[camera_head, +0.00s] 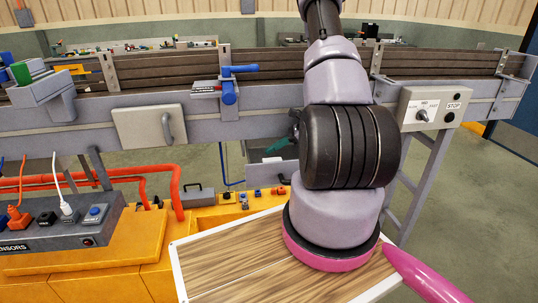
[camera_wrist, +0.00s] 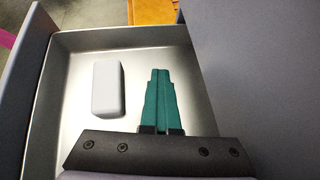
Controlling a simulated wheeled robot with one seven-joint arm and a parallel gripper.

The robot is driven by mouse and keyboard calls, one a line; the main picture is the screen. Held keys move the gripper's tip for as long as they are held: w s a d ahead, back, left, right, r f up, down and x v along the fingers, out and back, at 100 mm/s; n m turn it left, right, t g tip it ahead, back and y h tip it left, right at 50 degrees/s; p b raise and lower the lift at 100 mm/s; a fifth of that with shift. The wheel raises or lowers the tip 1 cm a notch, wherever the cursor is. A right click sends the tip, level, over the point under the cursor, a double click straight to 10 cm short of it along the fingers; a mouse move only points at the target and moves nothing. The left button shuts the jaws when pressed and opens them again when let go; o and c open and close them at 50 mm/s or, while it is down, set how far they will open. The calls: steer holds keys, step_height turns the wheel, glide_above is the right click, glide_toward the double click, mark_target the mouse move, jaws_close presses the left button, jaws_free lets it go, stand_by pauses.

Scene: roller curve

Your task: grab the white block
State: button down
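The white block (camera_wrist: 107,88) lies in a shallow grey metal tray or drawer (camera_wrist: 75,45), seen in the wrist view. It is upright in the picture, left of my gripper (camera_wrist: 160,72), with a gap between them. My gripper's green fingers are together with nothing visible between them, and they point into the tray. The height of the fingers above the tray floor is hard to tell.
The roller conveyor (camera_head: 270,65) runs across above the tray, with a control box (camera_head: 432,108) at right. A large grey panel (camera_wrist: 260,70) stands close on the right in the wrist view. An orange bench (camera_head: 130,250) with a sensor box (camera_head: 62,228) is at left.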

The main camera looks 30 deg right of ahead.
steer(key=c, duration=0.6)
jaws_free()
steer(key=shift+d, duration=0.1)
